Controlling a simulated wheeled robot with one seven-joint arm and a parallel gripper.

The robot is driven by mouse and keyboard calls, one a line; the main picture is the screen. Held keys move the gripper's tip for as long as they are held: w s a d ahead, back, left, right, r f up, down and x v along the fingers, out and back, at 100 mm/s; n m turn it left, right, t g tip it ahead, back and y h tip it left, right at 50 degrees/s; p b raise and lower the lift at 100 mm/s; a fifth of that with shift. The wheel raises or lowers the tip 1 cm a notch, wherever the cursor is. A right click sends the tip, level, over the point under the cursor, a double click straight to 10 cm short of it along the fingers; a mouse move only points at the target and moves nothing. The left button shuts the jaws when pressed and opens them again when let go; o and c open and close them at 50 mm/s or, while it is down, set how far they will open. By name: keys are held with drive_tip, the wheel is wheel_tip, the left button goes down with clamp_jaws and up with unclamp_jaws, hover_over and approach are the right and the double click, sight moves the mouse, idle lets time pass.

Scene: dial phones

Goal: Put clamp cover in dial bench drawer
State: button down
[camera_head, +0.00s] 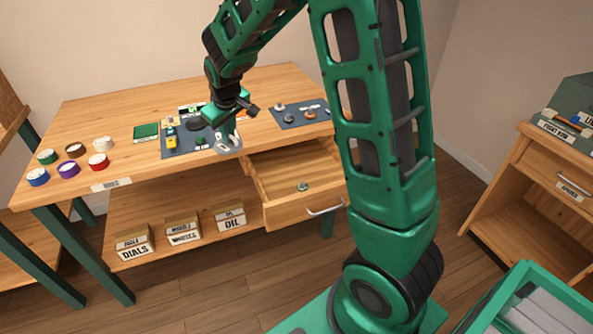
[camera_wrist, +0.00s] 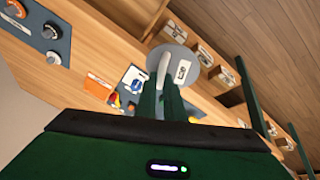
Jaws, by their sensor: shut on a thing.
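My gripper (camera_head: 225,126) is shut on a grey round cover with a pale label, which appears to be the clamp cover (camera_head: 229,145). The cover hangs tilted at the bench's front edge, left of the open drawer. In the wrist view the fingers (camera_wrist: 167,88) pinch the raised grip of the cover (camera_wrist: 183,58). The dial bench drawer (camera_head: 271,173) is pulled out under the right part of the wooden bench top (camera_head: 100,121). A small round greenish-grey part (camera_head: 302,187) lies inside the drawer near its front.
A dark mat (camera_head: 174,152) with small parts lies behind the gripper. Another dark mat (camera_head: 290,122) with dials lies behind the drawer. Much of the drawer floor is bare.

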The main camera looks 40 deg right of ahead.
drive_tip(key=shift+w, duration=0.1)
drive_tip(key=shift+d, duration=0.25)
